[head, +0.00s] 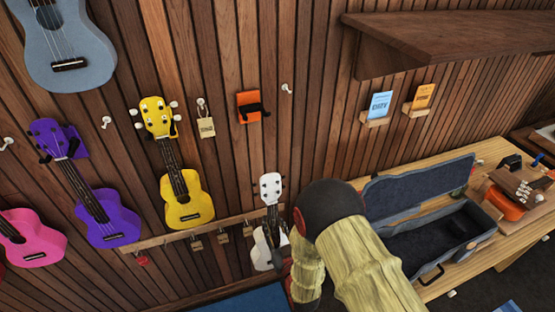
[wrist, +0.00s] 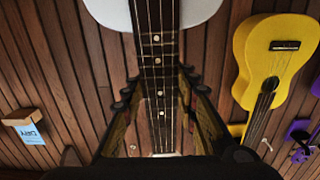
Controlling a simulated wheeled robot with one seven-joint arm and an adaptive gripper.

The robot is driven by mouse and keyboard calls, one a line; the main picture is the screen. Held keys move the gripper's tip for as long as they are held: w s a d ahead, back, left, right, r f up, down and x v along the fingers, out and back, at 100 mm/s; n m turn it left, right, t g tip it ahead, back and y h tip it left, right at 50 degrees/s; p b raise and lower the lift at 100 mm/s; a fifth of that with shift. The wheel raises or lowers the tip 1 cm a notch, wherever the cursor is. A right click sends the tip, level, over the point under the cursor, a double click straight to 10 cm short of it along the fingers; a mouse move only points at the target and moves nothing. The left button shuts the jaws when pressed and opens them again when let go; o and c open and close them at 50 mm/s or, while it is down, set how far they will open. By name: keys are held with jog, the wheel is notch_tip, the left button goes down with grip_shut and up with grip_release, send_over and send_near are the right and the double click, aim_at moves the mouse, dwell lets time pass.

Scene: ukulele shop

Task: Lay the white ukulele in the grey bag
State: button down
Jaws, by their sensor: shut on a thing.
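The white ukulele (head: 264,254) is upright in front of the slatted wall in the head view, its headstock up and its body partly behind my arm. In the wrist view its white body (wrist: 150,12) is at the top and its neck runs down between my fingers. My gripper (wrist: 157,90) is shut on the neck; the fingers lie on both sides of it. In the head view my arm hides most of the gripper. The grey bag (head: 463,258) lies open on the wooden bench at right, its lid raised toward the wall and its inside empty.
Yellow (head: 187,205), purple (head: 110,222) and pink (head: 30,240) ukuleles hang at left. An empty orange hanger (head: 252,107) is above the white ukulele. A brown shelf (head: 450,35) juts out above the bench. An orange item (head: 505,203) stands right of the bag.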

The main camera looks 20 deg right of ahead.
notch_tip(320, 180, up, 25)
jog(key=p, duration=1.4)
jog(key=w+f+b, duration=0.1)
jog(key=w+f, duration=0.2)
jog(key=w, duration=1.3)
jog(key=shift+w+t+b, duration=0.2)
jog(key=shift+t+b, duration=0.1)
jog(key=shift+b, duration=0.05)
dwell(0.4)
jog(key=shift+d, duration=0.1)
jog(key=c, duration=1.7)
grip_release()
jog(key=shift+c, duration=0.2)
jog(key=o, duration=0.4)
jog(key=shift+f, duration=0.1)
jog(key=shift+s, duration=0.15)
